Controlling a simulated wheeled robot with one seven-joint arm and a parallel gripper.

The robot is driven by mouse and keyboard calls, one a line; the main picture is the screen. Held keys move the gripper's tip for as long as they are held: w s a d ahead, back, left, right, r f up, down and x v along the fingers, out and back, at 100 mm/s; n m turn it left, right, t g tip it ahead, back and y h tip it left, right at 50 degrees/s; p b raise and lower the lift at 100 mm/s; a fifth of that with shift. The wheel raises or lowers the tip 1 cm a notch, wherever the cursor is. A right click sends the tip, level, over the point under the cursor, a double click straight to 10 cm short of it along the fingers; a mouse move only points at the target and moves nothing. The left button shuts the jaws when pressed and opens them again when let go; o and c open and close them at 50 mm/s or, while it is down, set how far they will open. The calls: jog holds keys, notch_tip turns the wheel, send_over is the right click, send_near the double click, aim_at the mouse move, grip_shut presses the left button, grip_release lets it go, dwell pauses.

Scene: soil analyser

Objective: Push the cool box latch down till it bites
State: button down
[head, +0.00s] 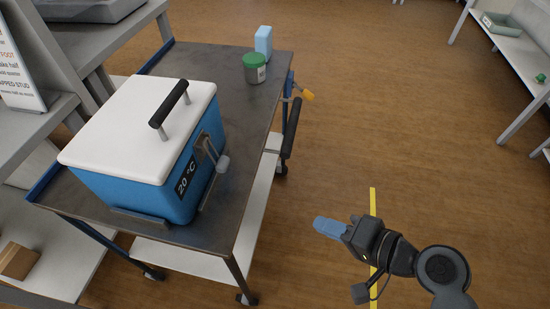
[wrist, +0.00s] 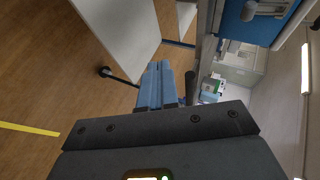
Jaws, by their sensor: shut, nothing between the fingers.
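The blue cool box (head: 140,190) with a closed white lid (head: 140,125) stands on a dark-topped cart at the left of the head view. Its metal latch (head: 210,148) is on the side facing right, with a grey knob (head: 222,163) sticking out from it. I cannot tell whether the latch is engaged. My gripper (head: 320,224) is shut and empty, to the right of the cart, apart from box and latch. In the wrist view its blue fingers (wrist: 158,72) are together, and part of the blue box (wrist: 255,25) shows at the upper right.
The cart (head: 225,225) has a black handle (head: 291,128) at its right side. A green-lidded jar (head: 254,68) and a light blue bottle (head: 264,42) stand at its far end. Shelving with a sign (head: 15,65) is at the left. The floor right of the cart is open.

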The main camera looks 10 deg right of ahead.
jog(key=w+a+r+n+g+y, duration=0.2)
jog(key=w+r+n+g+y, duration=0.15)
jog(key=w+r+y, duration=0.55)
jog(key=h+p, duration=0.2)
jog(key=h, duration=0.1)
send_near(229, 164)
jog(key=shift+m, duration=0.25)
jog(key=x, duration=0.6)
jog(key=shift+a, duration=0.2)
jog(key=shift+w+a, duration=0.1)
jog(key=shift+a, duration=0.1)
jog(key=shift+w+a+f+b, duration=0.25)
jog(key=shift+a+f+b, duration=0.5)
jog(key=shift+f+b, duration=0.15)
jog(key=shift+d, duration=0.1)
